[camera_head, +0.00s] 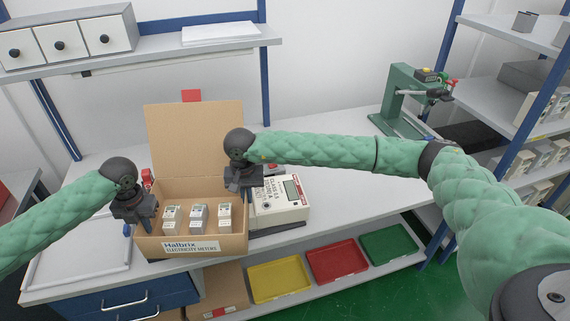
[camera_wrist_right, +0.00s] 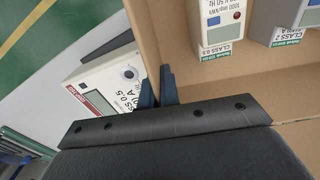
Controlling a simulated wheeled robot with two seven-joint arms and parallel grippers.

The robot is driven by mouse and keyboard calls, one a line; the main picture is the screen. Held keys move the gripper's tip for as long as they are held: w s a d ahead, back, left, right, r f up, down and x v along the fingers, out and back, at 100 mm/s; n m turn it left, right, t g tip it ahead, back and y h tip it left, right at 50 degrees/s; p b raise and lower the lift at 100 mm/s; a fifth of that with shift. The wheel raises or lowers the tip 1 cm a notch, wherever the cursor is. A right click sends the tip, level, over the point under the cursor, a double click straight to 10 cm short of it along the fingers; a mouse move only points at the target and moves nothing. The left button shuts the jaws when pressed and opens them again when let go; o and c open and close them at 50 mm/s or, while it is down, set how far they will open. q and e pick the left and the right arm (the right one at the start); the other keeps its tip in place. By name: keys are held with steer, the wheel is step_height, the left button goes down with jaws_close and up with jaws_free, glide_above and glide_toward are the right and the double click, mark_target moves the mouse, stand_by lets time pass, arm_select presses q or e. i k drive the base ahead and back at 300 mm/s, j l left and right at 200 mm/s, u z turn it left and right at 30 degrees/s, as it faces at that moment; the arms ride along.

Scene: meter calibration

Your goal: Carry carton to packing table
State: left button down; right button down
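The open cardboard carton (camera_head: 238,243), labelled as electricity meters, stands on the workbench near its front edge with its lid flap raised at the back. Three white meters (camera_head: 197,218) show in it; two also show in part in the right wrist view (camera_wrist_right: 218,25). My left gripper (camera_head: 146,224) is at the carton's left wall; its finger gap is not clear. My right gripper (camera_head: 243,196) is at the right wall. In the right wrist view its blue fingers (camera_wrist_right: 158,88) sit close together on either side of the cardboard wall (camera_wrist_right: 148,40).
A white test meter (camera_head: 282,200) stands on the bench just right of the carton. A green press (camera_head: 400,100) stands at the back right. Yellow (camera_head: 280,280), red (camera_head: 337,262) and green (camera_head: 389,245) trays lie on the lower shelf. A shelf rack (camera_head: 520,95) is at the right.

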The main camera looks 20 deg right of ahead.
mark_target(354, 180)
steer(key=i+l+z, duration=0.15)
steer(key=l, duration=0.2)
steer(key=l+z, duration=0.2)
steer(key=l, duration=0.15)
steer(key=i+l+z, duration=0.15)
steer(key=l, duration=0.2)
steer(key=i+l+z, duration=0.15)
steer(key=l, duration=0.15)
steer(key=i+l, duration=0.15)
steer(key=l, duration=0.2)
